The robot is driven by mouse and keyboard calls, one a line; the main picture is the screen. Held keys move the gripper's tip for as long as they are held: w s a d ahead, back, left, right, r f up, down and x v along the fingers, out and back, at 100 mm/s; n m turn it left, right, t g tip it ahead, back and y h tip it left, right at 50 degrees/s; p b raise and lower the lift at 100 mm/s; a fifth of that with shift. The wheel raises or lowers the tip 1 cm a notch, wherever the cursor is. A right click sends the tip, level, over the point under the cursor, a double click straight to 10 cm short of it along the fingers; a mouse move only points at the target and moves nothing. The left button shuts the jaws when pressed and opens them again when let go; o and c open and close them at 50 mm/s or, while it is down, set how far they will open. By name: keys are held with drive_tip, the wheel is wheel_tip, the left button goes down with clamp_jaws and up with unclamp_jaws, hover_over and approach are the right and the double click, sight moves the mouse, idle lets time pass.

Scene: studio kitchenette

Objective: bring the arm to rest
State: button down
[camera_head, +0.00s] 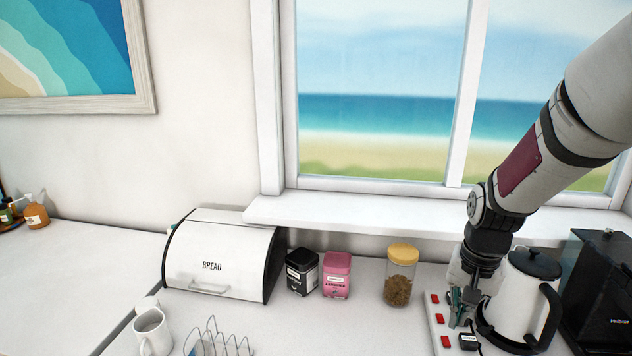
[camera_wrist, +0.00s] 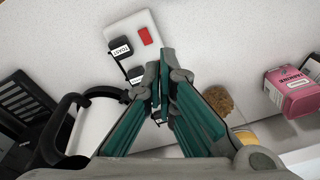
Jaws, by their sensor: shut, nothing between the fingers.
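My gripper (camera_head: 462,312) points down over the right part of the counter, in front of the window. In the wrist view my gripper (camera_wrist: 160,90) has its green-padded fingers closed together at the tips, with nothing held between them. The fingers are over or beside a white power strip (camera_head: 437,318) with red switches; I cannot tell how much height lies between them. The strip also shows in the wrist view (camera_wrist: 143,22), with black labelled plugs beside the fingers. The arm comes down from the upper right.
A white kettle (camera_head: 518,300) with a black handle stands close right of my gripper, and a black appliance (camera_head: 597,300) beyond it. A yellow-lidded jar (camera_head: 398,285), a pink tin (camera_head: 337,277), a black tin (camera_head: 301,272) and a bread box (camera_head: 220,250) stand left. The far-left counter is mostly clear.

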drive_tip(key=s+a+r+n+t, duration=0.2)
drive_tip(key=s+a+r+n, duration=0.1)
drive_tip(key=s+r, duration=0.5)
drive_tip(key=s+a+r+n+t, duration=0.2)
drive_tip(key=s+a+r, duration=0.4)
drive_tip(key=s+r, duration=0.3)
drive_tip(key=shift+s+a+r+n+t, duration=0.2)
drive_tip(key=shift+s+r+n+t, duration=0.1)
drive_tip(key=shift+s+n, duration=0.6)
